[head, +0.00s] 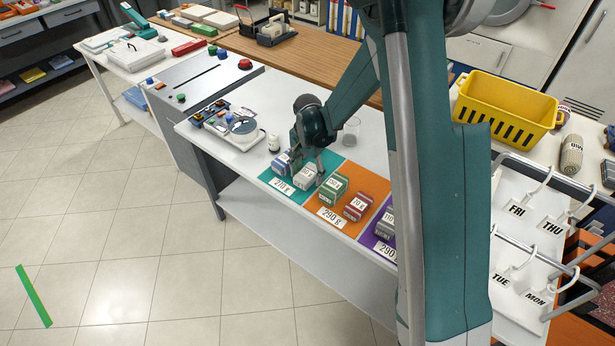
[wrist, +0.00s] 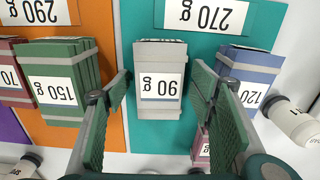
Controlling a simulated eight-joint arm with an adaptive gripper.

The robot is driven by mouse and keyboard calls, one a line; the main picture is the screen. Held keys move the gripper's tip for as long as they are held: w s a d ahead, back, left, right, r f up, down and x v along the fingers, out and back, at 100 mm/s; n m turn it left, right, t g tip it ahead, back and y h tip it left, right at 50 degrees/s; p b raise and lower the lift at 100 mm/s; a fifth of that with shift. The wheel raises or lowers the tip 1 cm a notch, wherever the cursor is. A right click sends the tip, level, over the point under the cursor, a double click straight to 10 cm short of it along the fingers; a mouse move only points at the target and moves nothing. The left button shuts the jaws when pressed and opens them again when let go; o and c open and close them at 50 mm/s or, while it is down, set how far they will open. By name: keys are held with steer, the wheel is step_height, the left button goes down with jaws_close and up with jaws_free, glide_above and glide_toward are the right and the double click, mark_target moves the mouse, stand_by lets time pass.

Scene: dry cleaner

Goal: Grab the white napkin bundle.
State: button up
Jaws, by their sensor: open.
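The white napkin bundle (wrist: 160,55), pale grey-white with a "90 g" label, lies on the teal mat (wrist: 196,50). It also shows in the head view (head: 306,177), just below my gripper (head: 305,160). In the wrist view my gripper (wrist: 161,88) is open, with one green-padded finger toward each side of the bundle. There are visible gaps between the fingers and the bundle in that view. I cannot tell how far down the fingers reach. A blue "120 g" bundle (wrist: 250,68) lies close beside the right finger and is also on the teal mat.
A green "150 g" bundle (wrist: 62,68) and a red bundle (head: 358,207) lie on the orange mat (head: 345,226). A pink bundle (wrist: 203,147) is partly hidden by the right finger.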

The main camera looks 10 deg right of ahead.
mark_target(308, 172)
steer(key=shift+c, duration=0.5)
steer(key=c, duration=0.9)
steer(key=shift+r, duration=0.1)
steer(key=shift+r+p, duration=0.6)
steer(key=shift+r, duration=4.3)
